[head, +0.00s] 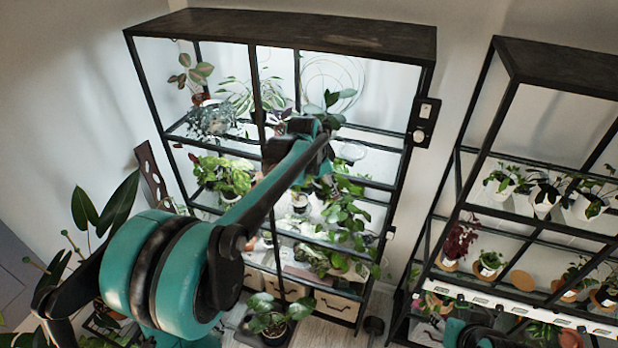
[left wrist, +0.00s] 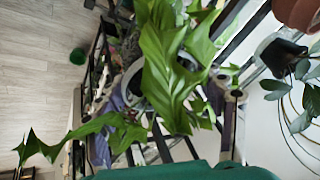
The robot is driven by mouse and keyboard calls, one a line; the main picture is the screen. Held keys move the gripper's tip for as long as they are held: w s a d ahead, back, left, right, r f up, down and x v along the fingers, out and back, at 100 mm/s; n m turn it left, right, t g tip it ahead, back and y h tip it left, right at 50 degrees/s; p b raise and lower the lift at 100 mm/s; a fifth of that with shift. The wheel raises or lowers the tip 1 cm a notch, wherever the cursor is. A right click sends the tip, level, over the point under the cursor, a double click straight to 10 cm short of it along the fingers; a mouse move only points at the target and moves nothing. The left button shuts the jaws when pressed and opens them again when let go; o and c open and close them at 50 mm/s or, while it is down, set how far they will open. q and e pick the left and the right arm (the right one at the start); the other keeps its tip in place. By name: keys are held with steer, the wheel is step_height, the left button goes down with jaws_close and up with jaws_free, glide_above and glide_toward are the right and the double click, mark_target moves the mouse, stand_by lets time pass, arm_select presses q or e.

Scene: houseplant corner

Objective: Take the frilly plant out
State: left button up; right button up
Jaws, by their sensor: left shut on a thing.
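My left arm reaches up from the lower left to the middle of the left glass cabinet. My left gripper (head: 318,140) is at the cabinet front, its fingertips mostly hidden by the arm and leaves. It is shut on a plant. In the left wrist view a bright green plant with wavy-edged leaves (left wrist: 165,65) fills the middle, close to the camera, taken as the frilly plant. A pale pot (left wrist: 132,82) shows partly behind its leaves. In the head view green leaves (head: 345,210) hang just below the gripper; I cannot tell which belong to the held plant.
The dark-framed cabinet (head: 300,33) has narrow shelves with several other plants, including a bright green one (head: 228,175) at left. A potted plant (head: 268,318) stands on the floor in front. A second plant rack (head: 580,65) stands at right. Floor between them is partly clear.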

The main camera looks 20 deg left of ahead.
arm_select(q)
steer(key=shift+s, duration=0.45)
steer(key=s+p, duration=0.3)
steer(key=s, duration=1.5)
steer(key=shift+a, duration=0.35)
steer(key=shift+f, duration=0.1)
